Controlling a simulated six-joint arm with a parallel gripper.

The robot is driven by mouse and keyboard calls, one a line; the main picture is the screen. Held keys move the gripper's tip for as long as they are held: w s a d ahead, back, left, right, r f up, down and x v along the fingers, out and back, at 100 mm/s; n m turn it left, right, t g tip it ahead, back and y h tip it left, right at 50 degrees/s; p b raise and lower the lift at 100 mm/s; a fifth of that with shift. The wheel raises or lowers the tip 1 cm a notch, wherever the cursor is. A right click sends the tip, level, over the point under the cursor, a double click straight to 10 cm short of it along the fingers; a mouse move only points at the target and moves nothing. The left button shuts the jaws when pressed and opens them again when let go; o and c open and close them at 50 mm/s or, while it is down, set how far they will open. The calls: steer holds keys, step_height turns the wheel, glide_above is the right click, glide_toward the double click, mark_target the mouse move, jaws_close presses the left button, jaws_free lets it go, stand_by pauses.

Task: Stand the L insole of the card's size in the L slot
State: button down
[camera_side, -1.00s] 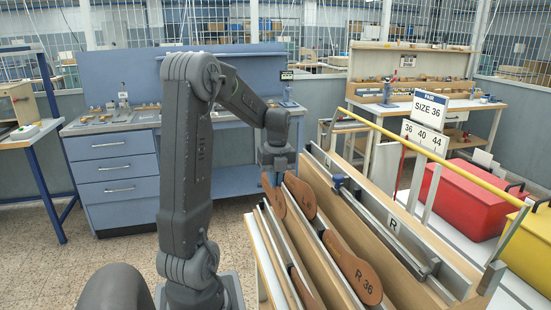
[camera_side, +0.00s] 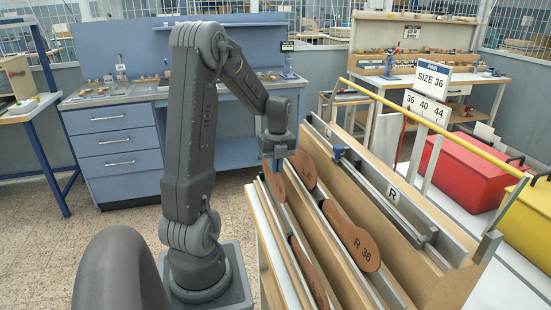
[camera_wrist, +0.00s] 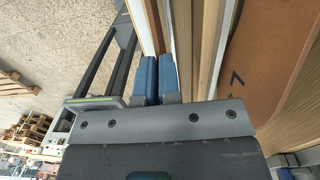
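The card (camera_side: 434,78) reads SIZE 36, above a scale (camera_side: 427,107) marked 36, 40 and 44. My gripper (camera_side: 273,165) points down at the rack's far left end, at a brown insole (camera_side: 275,184) whose marking I cannot read. In the wrist view its blue fingers (camera_wrist: 158,78) are close together, and I cannot see whether anything is between them. An insole marked R 36 (camera_side: 360,245) leans in the middle row, with another brown insole (camera_side: 302,169) behind it. One more brown insole (camera_side: 308,272) stands in the near row. The slot plate marked R (camera_side: 393,194) shows; no L mark is visible.
A yellow rail (camera_side: 440,130) runs along the rack's far side. A metal bar with a blue clamp (camera_side: 338,152) lies along the back board. A red box (camera_side: 457,175) and a yellow box (camera_side: 528,225) stand beyond. In the wrist view a large brown insole (camera_wrist: 265,60) is close on the right.

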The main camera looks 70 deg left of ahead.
mark_target(276, 180)
steer(key=shift+f, duration=2.65)
steer(key=c, duration=1.2)
jaws_free()
steer(key=shift+c, duration=0.2)
steer(key=shift+r, duration=4.55)
